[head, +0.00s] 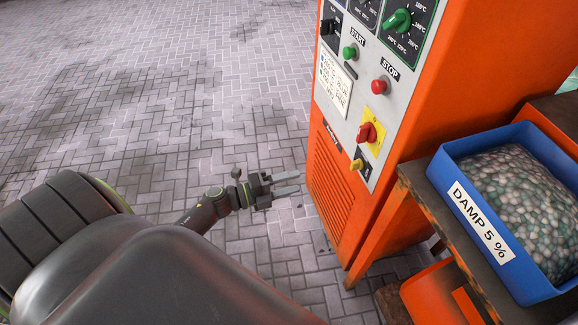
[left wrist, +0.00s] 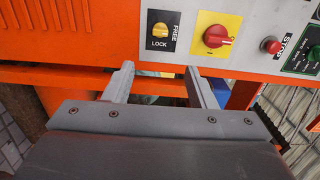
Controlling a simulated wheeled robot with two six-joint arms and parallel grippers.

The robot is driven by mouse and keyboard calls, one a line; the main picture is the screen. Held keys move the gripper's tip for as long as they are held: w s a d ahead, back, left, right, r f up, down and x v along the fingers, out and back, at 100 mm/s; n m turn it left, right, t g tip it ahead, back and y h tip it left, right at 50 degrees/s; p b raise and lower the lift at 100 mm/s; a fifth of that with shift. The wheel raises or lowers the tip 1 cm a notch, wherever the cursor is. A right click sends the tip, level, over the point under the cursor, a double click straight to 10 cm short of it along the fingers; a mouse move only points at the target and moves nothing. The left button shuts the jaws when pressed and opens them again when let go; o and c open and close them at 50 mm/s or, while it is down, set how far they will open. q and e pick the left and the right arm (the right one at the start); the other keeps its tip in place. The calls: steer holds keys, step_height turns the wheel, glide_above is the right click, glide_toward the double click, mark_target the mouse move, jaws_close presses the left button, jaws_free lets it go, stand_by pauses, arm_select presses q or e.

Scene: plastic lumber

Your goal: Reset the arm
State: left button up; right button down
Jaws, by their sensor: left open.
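My left arm reaches in from the lower left in the head view. Its gripper (head: 287,184) is in front of the lower part of the orange machine, with its two fingers pointing right toward the vented panel. The left gripper (left wrist: 160,85) also shows in the left wrist view, with its fingers spread apart and nothing between them. My right gripper is not in view.
The orange machine (head: 337,185) carries a green START button (head: 349,52), red STOP button (head: 379,86), red rotary switch (head: 367,132) and yellow FREE/LOCK knob (head: 356,164). A blue DAMP 5 % bin (head: 535,285) of pellets stands right. Paved floor (head: 150,100) is clear at left.

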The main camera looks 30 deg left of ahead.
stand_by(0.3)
arm_select(q)
steer(key=s+a+f+n+g+y+p, duration=0.1)
steer(key=s+a+f+n+y+p, duration=0.2)
steer(key=f+n, duration=0.35)
steer(key=s+a+f+n+g+y, duration=0.1)
steer(key=s+a+f+n+y, duration=0.2)
steer(key=s+f+n+y, duration=0.3)
steer(key=s+a+f+n+g+y+p, duration=0.1)
steer(key=s+a+f+n+y+p, duration=0.15)
steer(key=f+n, duration=0.4)
steer(key=s+d+f+n+g, duration=0.2)
steer(key=s+f+g, duration=0.1)
steer(key=s, duration=0.6)
steer(key=s+d+f+n+g+p, duration=0.1)
steer(key=s+d+f+n+g, duration=0.1)
steer(key=s+f, duration=0.3)
steer(key=s+d+f+n+g+p, duration=0.1)
steer(key=s+d+f+n+g, duration=0.1)
steer(key=s, duration=1.1)
step_height(320, 180, down, 3)
steer(key=n+g, duration=0.1)
steer(key=g, duration=0.2)
steer(key=shift+r, duration=0.15)
steer(key=shift+w+y, duration=0.1)
steer(key=shift+y, duration=0.15)
steer(key=shift+c, duration=0.4)
